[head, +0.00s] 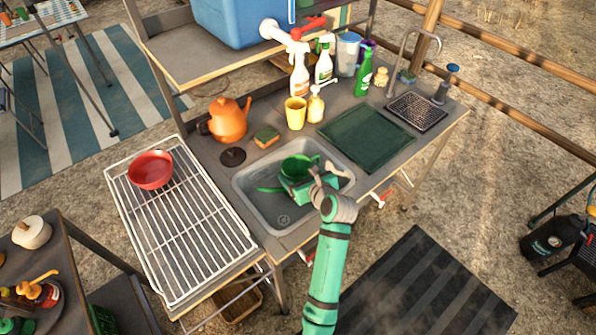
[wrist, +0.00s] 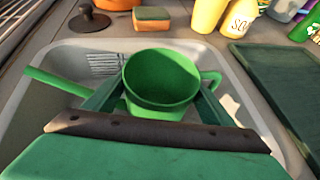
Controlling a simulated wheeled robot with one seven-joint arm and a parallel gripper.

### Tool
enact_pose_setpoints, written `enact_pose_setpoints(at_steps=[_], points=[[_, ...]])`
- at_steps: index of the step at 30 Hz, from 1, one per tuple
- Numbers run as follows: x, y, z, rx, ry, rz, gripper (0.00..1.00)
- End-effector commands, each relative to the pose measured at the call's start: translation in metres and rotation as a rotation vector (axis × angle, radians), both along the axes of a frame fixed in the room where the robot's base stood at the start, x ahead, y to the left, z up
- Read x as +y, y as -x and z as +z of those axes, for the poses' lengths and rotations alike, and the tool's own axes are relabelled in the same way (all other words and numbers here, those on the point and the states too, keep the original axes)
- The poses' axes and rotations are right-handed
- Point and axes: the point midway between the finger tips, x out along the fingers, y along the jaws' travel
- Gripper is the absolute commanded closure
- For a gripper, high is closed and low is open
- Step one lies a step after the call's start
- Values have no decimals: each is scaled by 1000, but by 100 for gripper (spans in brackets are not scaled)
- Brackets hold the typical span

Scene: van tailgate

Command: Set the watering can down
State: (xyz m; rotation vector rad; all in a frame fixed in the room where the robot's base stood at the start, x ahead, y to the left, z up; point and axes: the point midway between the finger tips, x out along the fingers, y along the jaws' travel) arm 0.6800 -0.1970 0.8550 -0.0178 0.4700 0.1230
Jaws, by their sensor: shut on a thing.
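The green watering can (head: 298,167) is over or inside the grey sink basin (head: 250,205). In the wrist view the can (wrist: 162,82) is upright with its open top facing up, its spout pointing left and its handle on the right. My gripper (head: 305,183) is shut on the can, with one finger on each side of its body, as the wrist view shows (wrist: 158,105). The can's underside is hidden, so I cannot tell whether it touches the sink floor.
Behind the sink are a sponge (head: 266,135), an orange kettle (head: 229,120), a yellow cup (head: 295,113) and several bottles. A dark green board (head: 366,138) lies to the right. A wire rack (head: 185,235) with a red bowl (head: 150,169) is to the left, with free room.

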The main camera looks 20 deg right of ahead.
Motion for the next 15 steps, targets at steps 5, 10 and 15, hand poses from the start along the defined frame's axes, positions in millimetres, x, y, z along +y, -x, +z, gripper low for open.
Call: enact_pose_setpoints(at_steps=[5, 10, 15], points=[[0, 0, -2, 0, 0, 0, 16], [0, 0, -2, 0, 0, 0, 2], [0, 0, -2, 0, 0, 0, 2]])
